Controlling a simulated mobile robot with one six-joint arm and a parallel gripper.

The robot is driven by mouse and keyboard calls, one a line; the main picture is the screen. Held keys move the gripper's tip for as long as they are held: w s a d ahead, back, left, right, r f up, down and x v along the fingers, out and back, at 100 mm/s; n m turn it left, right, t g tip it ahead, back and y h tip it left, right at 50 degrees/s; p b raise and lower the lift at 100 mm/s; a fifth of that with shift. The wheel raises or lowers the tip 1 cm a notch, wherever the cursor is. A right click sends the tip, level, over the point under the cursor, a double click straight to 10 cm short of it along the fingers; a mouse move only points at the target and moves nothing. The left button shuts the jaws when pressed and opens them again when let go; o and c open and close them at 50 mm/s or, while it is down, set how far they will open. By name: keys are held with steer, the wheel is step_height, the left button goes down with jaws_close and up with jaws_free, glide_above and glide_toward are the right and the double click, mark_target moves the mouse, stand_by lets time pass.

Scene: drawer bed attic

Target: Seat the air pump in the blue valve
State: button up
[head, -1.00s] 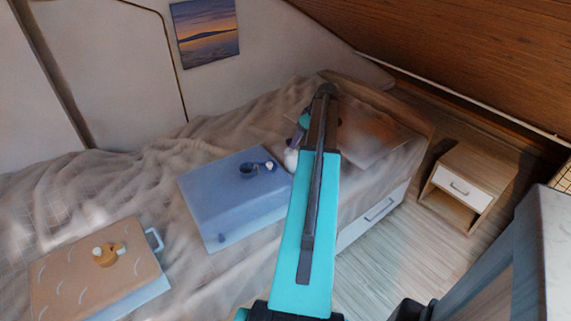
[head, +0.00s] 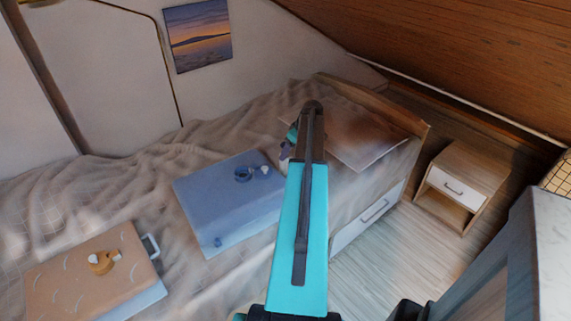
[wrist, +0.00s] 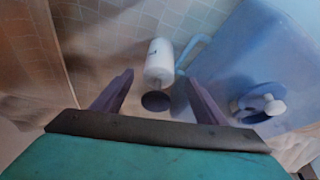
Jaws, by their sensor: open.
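The air pump (wrist: 159,62), a white cylinder with a dark round end, shows in the wrist view beside the handle of the blue pad. In the head view my arm hides it. The blue valve (head: 243,174) sits on top of the blue pad (head: 210,205), with a small white cap beside it. The valve also shows at the right of the wrist view (wrist: 252,103). My gripper (wrist: 159,77) is open, with its two purple fingers on either side of the pump in the picture. I cannot tell whether they touch it.
An orange-brown pad (head: 65,275) with an orange valve (head: 102,262) lies on the bed at lower left. A pillow (head: 350,135) lies at the bed's head. A nightstand (head: 463,187) stands at right under the sloped wooden ceiling. The floor between is clear.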

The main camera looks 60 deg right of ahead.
steer(key=shift+x, duration=1.05)
steer(key=shift+p+x, duration=0.7)
steer(key=shift+x, duration=1.85)
steer(key=shift+d, duration=0.1)
steer(key=c, duration=1.3)
steer(key=shift+r+b, duration=0.75)
steer(key=shift+r, duration=4.3)
